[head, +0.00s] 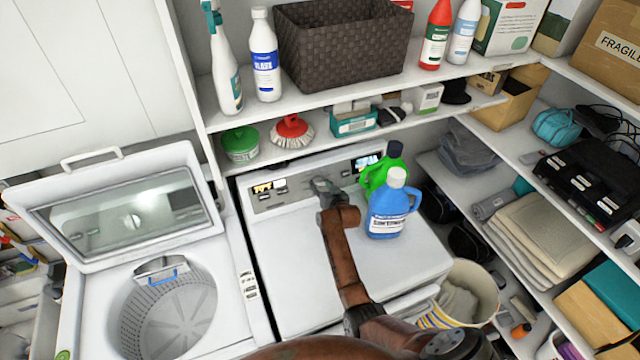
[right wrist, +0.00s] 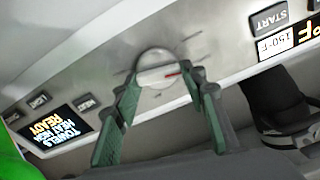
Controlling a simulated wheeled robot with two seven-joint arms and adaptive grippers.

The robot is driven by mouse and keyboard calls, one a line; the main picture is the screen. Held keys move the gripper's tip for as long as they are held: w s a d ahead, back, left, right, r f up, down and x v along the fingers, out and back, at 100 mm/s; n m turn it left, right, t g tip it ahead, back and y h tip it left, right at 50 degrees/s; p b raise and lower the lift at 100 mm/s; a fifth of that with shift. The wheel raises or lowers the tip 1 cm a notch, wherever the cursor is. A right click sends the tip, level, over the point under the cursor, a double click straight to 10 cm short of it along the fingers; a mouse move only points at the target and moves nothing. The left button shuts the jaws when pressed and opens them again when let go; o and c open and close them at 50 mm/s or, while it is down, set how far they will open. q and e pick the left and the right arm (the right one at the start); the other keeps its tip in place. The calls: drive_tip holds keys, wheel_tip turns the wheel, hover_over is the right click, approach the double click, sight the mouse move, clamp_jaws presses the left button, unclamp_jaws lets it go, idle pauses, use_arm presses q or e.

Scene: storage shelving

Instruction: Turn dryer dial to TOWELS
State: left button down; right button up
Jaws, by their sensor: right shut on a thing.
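The dryer (head: 345,265) is the white machine at centre, with a grey control panel along its back. My right gripper (head: 325,187) reaches the middle of that panel and covers the dial in the head view. In the right wrist view the round silver dial (right wrist: 158,70) has a red mark on its right side. The green-padded fingers of my right gripper (right wrist: 162,88) are on either side of the dial, shut on it. The panel's display (right wrist: 52,128) appears to read TOWELS, HEAT HIGH, READY. My left gripper is not in view.
A blue jug (head: 386,215) and a green jug (head: 375,178) stand on the dryer, right of my arm. An open-lidded washer (head: 235,290) is at left. A shelf (head: 300,88) with bottles and a basket (head: 345,45) hangs above the panel.

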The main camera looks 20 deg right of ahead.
drive_tip(key=shift+m+p, duration=0.35)
drive_tip(key=shift+m, duration=0.45)
drive_tip(key=o, duration=1.2)
drive_tip(key=shift+c, duration=0.2)
drive_tip(key=v, duration=1.2)
drive_tip(key=shift+a, duration=0.15)
